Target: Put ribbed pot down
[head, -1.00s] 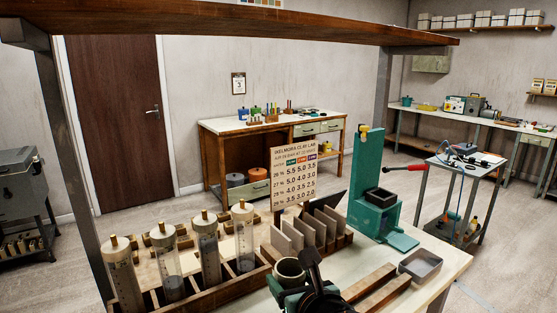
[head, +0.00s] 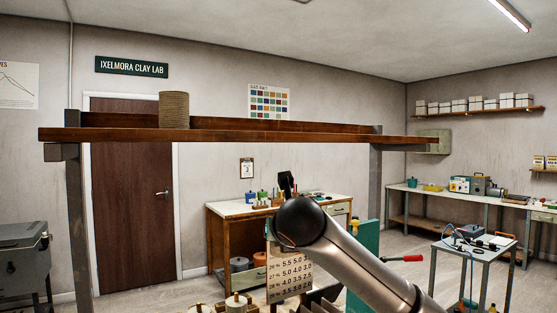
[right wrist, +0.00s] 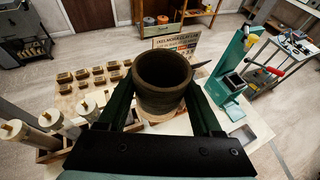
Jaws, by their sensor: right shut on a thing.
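In the right wrist view my right gripper (right wrist: 162,92) is shut on a dark brown round pot (right wrist: 163,84), one finger on each side. The pot is upright, its open mouth towards the camera, and its wall looks faintly ribbed. The workbench (right wrist: 260,128) shows below and around it; I see no surface touching its base. In the head view my right arm rises in front, and its gripper and the held pot are hidden. Another ribbed, olive-brown pot (head: 174,110) stands on the wooden shelf (head: 240,136) at the left. My left gripper is not in view.
The shelf right of its pot is bare. On the bench, capped cylinders (right wrist: 50,120) stand at the left and small blocks (right wrist: 97,82) lie in rows. A green press (right wrist: 238,65) stands at the right. A sign (right wrist: 176,44) stands behind the held pot.

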